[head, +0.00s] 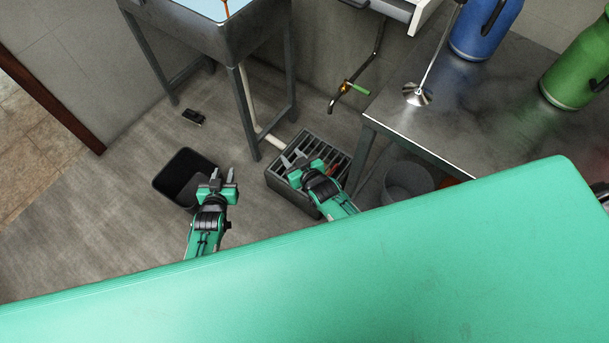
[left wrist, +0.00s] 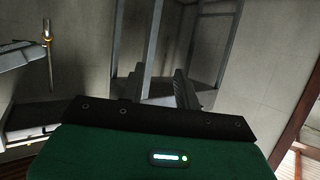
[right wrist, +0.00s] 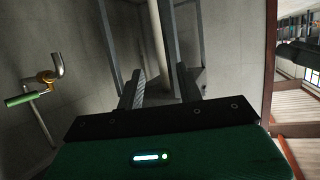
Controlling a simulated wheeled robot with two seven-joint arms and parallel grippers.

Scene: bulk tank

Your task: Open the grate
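The grate (head: 334,158) is a set of dark parallel slats on top of a low grey box on the floor, below the sink stand. It lies flat, and part of it is hidden by my right gripper and arm. My right gripper (head: 296,160) is over the grate's near left part; its fingers stand apart with nothing between them. I cannot tell whether it touches the slats. The right wrist view also shows these fingers (right wrist: 160,92) apart. My left gripper (head: 224,176) is open and empty beside the black bin, left of the grate. Its fingers (left wrist: 158,90) show apart in the left wrist view.
A black open bin (head: 172,176) stands on the floor by my left gripper. The sink stand's legs (head: 246,115) and a white pipe (head: 270,141) are behind the grate. A metal table (head: 440,130) is at right. A small dark object (head: 194,117) lies on the floor.

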